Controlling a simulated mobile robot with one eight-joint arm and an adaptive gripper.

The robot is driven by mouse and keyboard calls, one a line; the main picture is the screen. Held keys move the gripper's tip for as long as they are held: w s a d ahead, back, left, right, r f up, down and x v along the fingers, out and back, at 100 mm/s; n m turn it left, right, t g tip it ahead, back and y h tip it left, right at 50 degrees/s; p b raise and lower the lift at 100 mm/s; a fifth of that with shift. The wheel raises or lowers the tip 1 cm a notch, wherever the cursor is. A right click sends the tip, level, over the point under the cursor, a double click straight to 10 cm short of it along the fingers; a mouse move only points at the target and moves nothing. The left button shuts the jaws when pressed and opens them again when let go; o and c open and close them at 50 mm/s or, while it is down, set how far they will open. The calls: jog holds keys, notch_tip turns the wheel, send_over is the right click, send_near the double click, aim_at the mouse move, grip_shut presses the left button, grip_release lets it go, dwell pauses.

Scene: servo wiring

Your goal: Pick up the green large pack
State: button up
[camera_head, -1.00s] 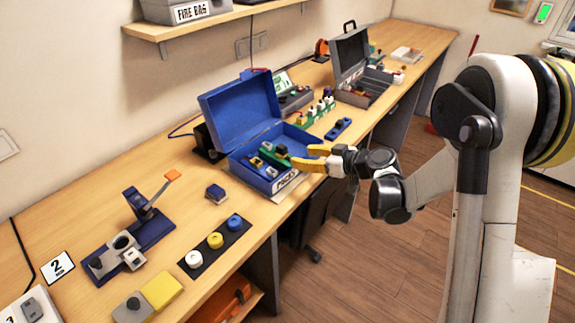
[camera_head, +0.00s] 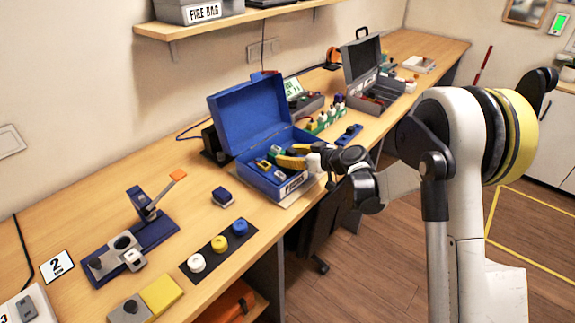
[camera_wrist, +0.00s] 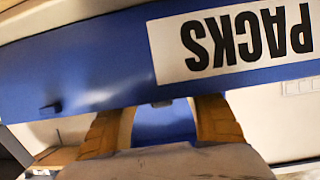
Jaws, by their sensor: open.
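The blue PACKS box (camera_head: 245,178) stands open on the workbench, its lid raised at the back. A green pack (camera_head: 275,153) shows inside, near the back, partly hidden behind my yellow fingers; I cannot tell its full size. A yellow-and-dark pack (camera_head: 263,165) lies in front of it. My gripper (camera_head: 290,156) is open and empty, reaching in over the right part of the box. In the wrist view its two yellow fingers (camera_wrist: 160,125) stand apart. The box's PACKS-labelled wall (camera_wrist: 100,65) fills much of that view, upside down, and no green pack shows there.
A small blue block (camera_head: 222,197) and a dark strip with white, yellow and blue round pieces (camera_head: 218,246) lie left of the box. A rack of bottles (camera_head: 325,120) and an open grey case (camera_head: 372,85) stand behind and right.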

grip_shut()
